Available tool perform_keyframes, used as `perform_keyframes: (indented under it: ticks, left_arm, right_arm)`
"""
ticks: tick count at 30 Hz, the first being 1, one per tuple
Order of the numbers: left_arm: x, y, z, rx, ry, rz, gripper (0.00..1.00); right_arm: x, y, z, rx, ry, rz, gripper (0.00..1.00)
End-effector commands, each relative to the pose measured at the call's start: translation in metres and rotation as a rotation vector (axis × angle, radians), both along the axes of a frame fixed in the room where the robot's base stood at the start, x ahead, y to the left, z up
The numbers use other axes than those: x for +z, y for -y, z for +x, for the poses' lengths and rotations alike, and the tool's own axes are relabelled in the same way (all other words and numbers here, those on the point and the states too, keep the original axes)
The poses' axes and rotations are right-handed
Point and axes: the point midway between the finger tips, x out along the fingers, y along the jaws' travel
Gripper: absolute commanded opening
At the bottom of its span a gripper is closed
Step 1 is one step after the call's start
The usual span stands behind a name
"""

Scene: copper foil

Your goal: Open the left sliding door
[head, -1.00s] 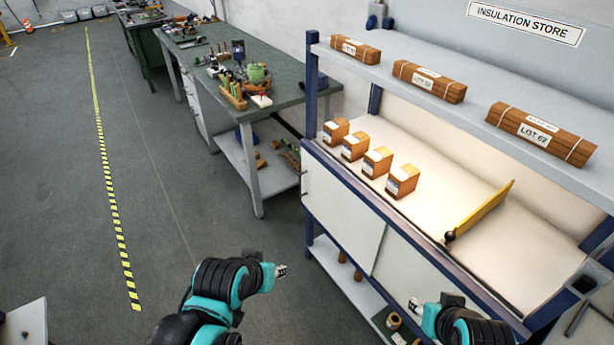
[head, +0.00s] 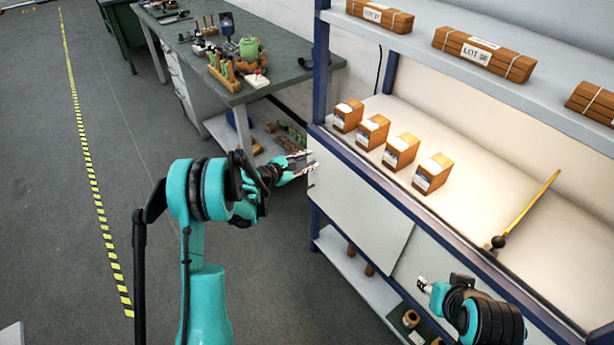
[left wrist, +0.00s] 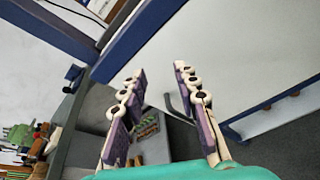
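The left sliding door (head: 350,215) is a plain white panel low on the front of the blue-framed bench. It overlaps the right panel (head: 425,270) beside it and looks closed. My left gripper (head: 301,163) is at the door's upper left edge, its fingers spread and empty. In the left wrist view the open fingers (left wrist: 156,90) point toward the white panel (left wrist: 240,55). A thin grey curved piece, perhaps the door's handle (left wrist: 176,106), shows between them; contact is not clear. My right gripper (head: 423,285) is in front of the right panel; its opening is too small to judge.
Several small labelled blocks (head: 400,150) and a yellow lever (head: 527,210) are on the bench top. Wrapped bundles (head: 483,52) lie on the shelf above. A green-topped workbench (head: 210,70) stands behind left.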

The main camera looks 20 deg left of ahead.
Motion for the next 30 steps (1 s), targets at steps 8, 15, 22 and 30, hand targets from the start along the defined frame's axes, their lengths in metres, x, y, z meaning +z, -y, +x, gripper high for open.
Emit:
perform_keyframes:
  ticks: [8, 15, 22, 30]
  left_arm:
    - [-0.106, -0.046, 0.014, 0.128, -0.042, -0.480, 0.31]
    - [-0.137, -0.057, 0.011, 0.154, -0.055, -0.639, 0.31]
    - [-0.140, -0.042, 0.039, 0.152, -0.057, -0.646, 0.31]
    - [-0.139, -0.027, 0.072, 0.154, -0.056, -0.644, 0.31]
  right_arm:
    - [-0.018, 0.000, 0.000, 0.000, 0.000, 0.000, 0.40]
    - [-0.022, 0.000, 0.000, 0.000, 0.000, 0.000, 0.40]
    - [-0.033, 0.000, 0.000, 0.000, 0.000, 0.000, 0.40]
    - [-0.044, 0.000, 0.000, 0.000, 0.000, 0.000, 0.40]
